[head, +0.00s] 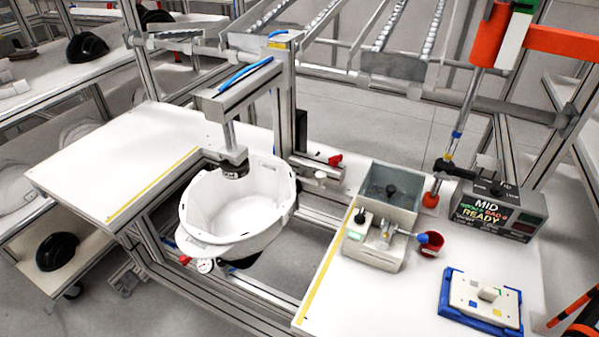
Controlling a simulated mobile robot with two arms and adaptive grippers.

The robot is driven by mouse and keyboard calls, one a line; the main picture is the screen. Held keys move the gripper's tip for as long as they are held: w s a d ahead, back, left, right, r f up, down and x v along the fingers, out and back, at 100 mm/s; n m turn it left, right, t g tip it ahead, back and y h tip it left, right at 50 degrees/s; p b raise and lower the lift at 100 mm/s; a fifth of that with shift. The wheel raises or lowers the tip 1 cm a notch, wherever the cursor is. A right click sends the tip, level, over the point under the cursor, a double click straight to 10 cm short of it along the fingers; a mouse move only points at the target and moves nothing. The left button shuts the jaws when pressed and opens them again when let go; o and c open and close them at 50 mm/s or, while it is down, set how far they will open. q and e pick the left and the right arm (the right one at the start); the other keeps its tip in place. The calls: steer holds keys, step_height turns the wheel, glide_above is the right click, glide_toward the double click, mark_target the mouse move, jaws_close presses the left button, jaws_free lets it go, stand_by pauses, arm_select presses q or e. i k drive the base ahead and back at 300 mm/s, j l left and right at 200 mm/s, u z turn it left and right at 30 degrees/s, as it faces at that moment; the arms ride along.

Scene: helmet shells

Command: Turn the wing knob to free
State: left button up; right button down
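A white helmet shell (237,215) sits open side up in a fixture in the gap between two white worktops. A clamp head (233,162) on a vertical rod reaches down to the shell's back rim. I cannot tell for certain which part is the wing knob. A small red knob (334,160) sits on the rail right of the upright post, with a pale round knob (320,175) beside it. Another small red part (185,260) and a round gauge (206,266) show below the shell's front left. Neither of my grippers is in view.
A grey box station (373,249) with a red cup (430,243) stands on the right worktop. Behind are a display box (500,212) reading READY and a hanging red tool (431,199). A blue-based white block (480,302) lies in front. The left worktop (110,165) is clear.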

mark_target(335, 160)
steer(key=k+j+u, duration=0.1)
steer(key=k+u, duration=0.15)
steer(key=u, duration=0.15)
steer(key=k+j+u, duration=0.15)
steer(key=u, duration=0.3)
steer(key=k, duration=0.1)
